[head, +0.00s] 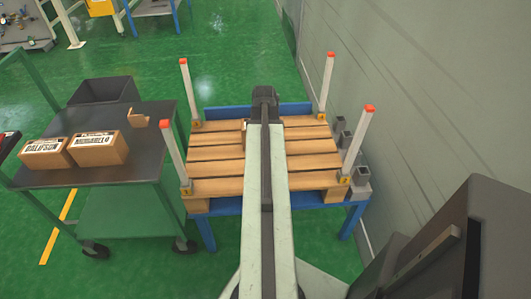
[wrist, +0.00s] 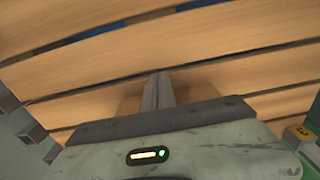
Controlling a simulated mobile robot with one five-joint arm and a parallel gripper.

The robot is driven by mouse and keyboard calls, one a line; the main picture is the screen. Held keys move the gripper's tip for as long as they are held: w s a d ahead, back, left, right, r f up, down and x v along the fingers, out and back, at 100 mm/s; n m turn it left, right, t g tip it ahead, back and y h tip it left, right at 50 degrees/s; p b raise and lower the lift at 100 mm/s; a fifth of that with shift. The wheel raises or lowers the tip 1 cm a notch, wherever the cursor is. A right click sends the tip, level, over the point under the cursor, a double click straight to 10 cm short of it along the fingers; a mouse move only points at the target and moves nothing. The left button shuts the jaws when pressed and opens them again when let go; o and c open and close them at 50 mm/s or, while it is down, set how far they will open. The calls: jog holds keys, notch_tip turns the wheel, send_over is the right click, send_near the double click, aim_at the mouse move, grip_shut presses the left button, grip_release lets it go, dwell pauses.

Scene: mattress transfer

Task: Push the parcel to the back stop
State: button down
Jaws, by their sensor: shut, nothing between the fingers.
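A plain brown parcel appears in the wrist view (wrist: 193,88), low on the wooden pallet slats, mostly hidden behind my gripper. In the head view only a small tan sliver (head: 243,126) shows beside my arm, probably the same parcel. My gripper (wrist: 158,88) is shut, its fingers pointing at the slats in front of the parcel; I cannot tell whether they touch it. In the head view my gripper's end is over the far half of the pallet (head: 215,168), hidden by my own wrist. A blue board (head: 220,112), apparently the back stop, runs along the pallet's far edge.
White posts with red tops (head: 173,150) stand at the pallet's corners. A dark cart (head: 105,176) at left holds two labelled boxes (head: 97,148), a small open carton (head: 139,118) and a grey bin (head: 101,91). A grey wall (head: 440,90) lies close on the right.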

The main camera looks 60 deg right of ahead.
jog(key=shift+w+d+r, duration=0.1)
jog(key=shift+w+d, duration=0.4)
jog(key=shift+d, duration=0.15)
jog(key=w+d, duration=0.2)
jog(key=d, duration=0.1)
jog(key=w+d, duration=0.3)
jog(key=d, duration=0.1)
jog(key=w+d, duration=0.3)
jog(key=d, duration=0.1)
jog(key=shift+d, duration=0.15)
jog(key=shift+w+d, duration=0.2)
jog(key=shift+r, duration=0.1)
jog(key=a, duration=0.1)
jog(key=s+a, duration=0.2)
jog(key=a, duration=0.1)
jog(key=shift+s, duration=0.25)
notch_tip(320, 180, up, 10)
jog(key=p, duration=1)
jog(key=shift+s, duration=0.15)
